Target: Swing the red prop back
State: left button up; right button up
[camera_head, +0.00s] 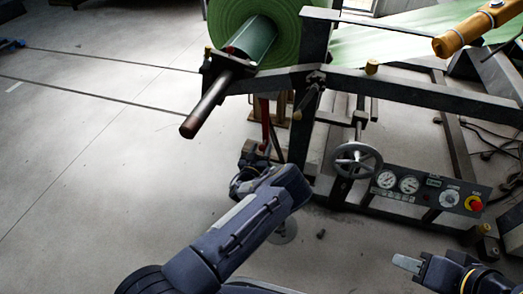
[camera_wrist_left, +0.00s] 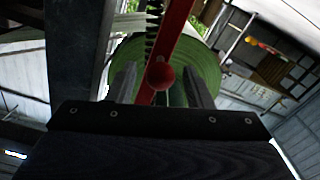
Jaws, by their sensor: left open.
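The red prop (camera_head: 265,122) hangs under the roll end of the machine frame, and only a short stretch of it shows in the head view. In the left wrist view, the red prop (camera_wrist_left: 175,38) runs up at a slant, with a round red knob (camera_wrist_left: 160,76) facing the camera. My left gripper (camera_head: 260,152) is at the prop's lower part, partly hidden by its own arm. In the wrist view its two fingers (camera_wrist_left: 162,84) are apart, one on each side of the knob, with gaps showing. My right gripper (camera_head: 407,264) is low at the right, away from the prop.
A green roll (camera_head: 283,28) sits on a shaft whose dark end (camera_head: 208,103) sticks out above my left arm. A handwheel (camera_head: 357,160) and a gauge panel (camera_head: 430,192) stand to the right. The floor (camera_head: 90,165) at the left is clear.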

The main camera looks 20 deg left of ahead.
pick_arm(q)
jog(key=shift+w, duration=0.5)
pick_arm(e)
jog(key=shift+f, duration=0.15)
pick_arm(q)
jog(key=shift+c, duration=0.4)
grip_shut()
pick_arm(e)
jog(key=shift+d, duration=0.1)
